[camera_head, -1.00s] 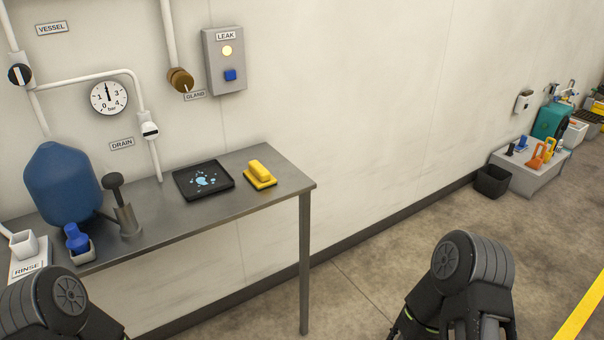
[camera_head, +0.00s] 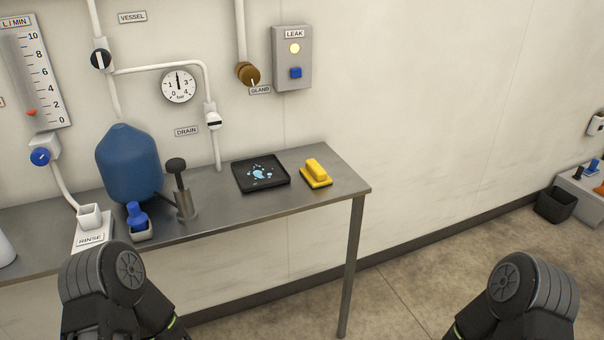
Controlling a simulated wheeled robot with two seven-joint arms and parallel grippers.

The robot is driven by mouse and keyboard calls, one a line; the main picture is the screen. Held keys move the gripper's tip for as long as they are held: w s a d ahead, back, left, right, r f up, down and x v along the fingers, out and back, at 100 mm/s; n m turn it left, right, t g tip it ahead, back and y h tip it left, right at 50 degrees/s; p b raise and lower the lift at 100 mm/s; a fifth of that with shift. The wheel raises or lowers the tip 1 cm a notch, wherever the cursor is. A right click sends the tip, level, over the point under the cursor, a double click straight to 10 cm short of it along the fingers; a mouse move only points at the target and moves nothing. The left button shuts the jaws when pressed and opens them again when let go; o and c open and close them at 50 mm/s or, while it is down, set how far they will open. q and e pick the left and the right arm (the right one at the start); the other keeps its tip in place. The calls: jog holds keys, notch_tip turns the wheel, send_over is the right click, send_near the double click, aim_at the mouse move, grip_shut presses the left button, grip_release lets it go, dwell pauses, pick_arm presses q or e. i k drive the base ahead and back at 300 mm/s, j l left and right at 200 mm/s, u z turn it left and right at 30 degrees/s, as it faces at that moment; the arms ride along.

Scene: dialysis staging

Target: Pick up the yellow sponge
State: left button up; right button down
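The yellow sponge (camera_head: 316,170) is a block with a raised top part, resting on a flat yellow base with a dark edge. It sits near the right end of the steel table (camera_head: 240,212), just right of a black tray. My two arms show only as dark joints at the bottom of the view, the left one in front of the table and the right one over the floor to the right. Neither gripper's fingers are in view, and both arms are apart from the sponge.
The black tray (camera_head: 261,187) holds blue-white droplets. A grey hand pump (camera_head: 184,200), a blue vessel (camera_head: 128,165), a blue-topped item (camera_head: 137,216) and a white rinse cup (camera_head: 90,217) stand further left. Pipes and a gauge (camera_head: 179,86) line the wall.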

aim_at(316, 176)
jog(key=i+l+z, duration=0.3)
jog(key=i+l, duration=0.65)
jog(key=i, duration=0.05)
